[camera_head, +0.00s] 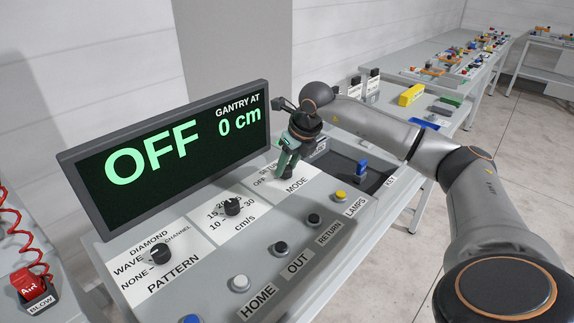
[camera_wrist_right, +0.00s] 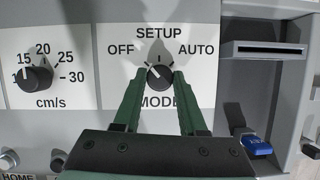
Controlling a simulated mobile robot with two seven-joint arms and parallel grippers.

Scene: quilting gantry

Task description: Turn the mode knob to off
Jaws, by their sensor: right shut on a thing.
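The mode knob (camera_wrist_right: 160,73) is a small black knob on a white label plate with OFF, SETUP and AUTO around it. Its white pointer mark is turned to the upper left, towards OFF. My right gripper (camera_wrist_right: 158,79) is shut on the knob, with one green finger on each side. In the head view my right gripper (camera_head: 284,166) reaches down to the MODE plate and hides the knob. The display (camera_head: 170,150) reads OFF in large green letters, with GANTRY AT 0 cm. My left gripper is not in view.
The cm/s knob (camera_head: 232,206) and pattern knob (camera_head: 161,253) are left of the mode plate. Several push buttons line the front, with a yellow one (camera_head: 341,196) near LAMPS. A blue key (camera_head: 361,169) stands on the right. The display rises behind the panel.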

